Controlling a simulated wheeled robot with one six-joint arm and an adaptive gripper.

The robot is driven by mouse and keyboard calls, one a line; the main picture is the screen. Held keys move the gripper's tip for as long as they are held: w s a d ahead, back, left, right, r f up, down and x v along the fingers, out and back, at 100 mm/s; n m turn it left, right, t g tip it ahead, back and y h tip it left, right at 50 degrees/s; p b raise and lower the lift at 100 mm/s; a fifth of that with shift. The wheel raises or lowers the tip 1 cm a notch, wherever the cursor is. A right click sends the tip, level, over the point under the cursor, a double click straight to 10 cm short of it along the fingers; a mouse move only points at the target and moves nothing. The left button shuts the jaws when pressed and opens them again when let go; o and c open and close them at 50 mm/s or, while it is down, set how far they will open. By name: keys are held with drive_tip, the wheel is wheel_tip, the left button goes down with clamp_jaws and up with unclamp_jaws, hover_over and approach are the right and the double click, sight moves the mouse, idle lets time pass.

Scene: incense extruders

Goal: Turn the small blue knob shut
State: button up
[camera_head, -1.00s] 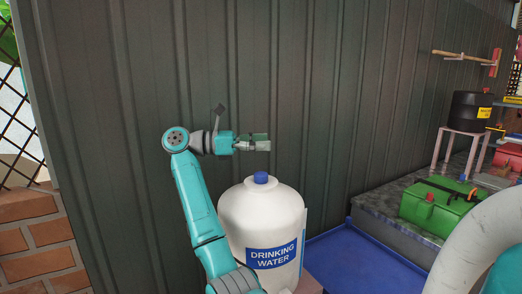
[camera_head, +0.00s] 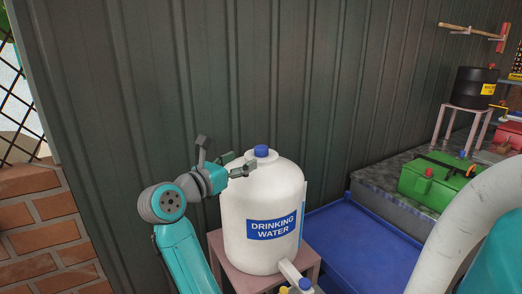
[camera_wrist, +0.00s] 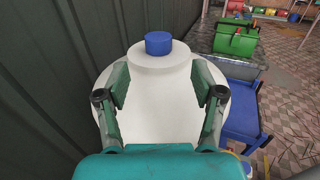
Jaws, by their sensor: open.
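A white drinking water jug (camera_head: 262,200) stands on a pinkish stand. A blue cap (camera_head: 261,151) tops it and also shows in the wrist view (camera_wrist: 158,43). A pale spout (camera_head: 288,270) sticks out low on the jug's front, with a small blue knob (camera_head: 305,284) at its end, near the bottom edge of the head view. The knob's turn position is too small to tell. My gripper (camera_head: 240,164) is open and empty at the jug's upper left, below the cap. In the wrist view its spread fingers (camera_wrist: 162,86) frame the white shoulder; contact is unclear.
A dark corrugated wall (camera_head: 200,80) rises close behind the jug. A blue tray (camera_head: 355,240) lies right of the stand (camera_head: 222,252). A green box (camera_head: 435,182) sits on a grey ledge farther right. A pale thick hose (camera_head: 465,215) fills the lower right.

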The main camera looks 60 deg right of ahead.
sight(257, 152)
drive_tip(key=shift+s+a+f+n+t, duration=0.1)
drive_tip(key=shift+s+a+n+t, duration=0.05)
drive_tip(key=shift+a+n+t, duration=0.3)
drive_tip(key=d, duration=1)
drive_tip(key=shift+s+d, duration=0.35)
drive_tip(key=shift+s, duration=0.05)
drive_tip(key=c, duration=1.2)
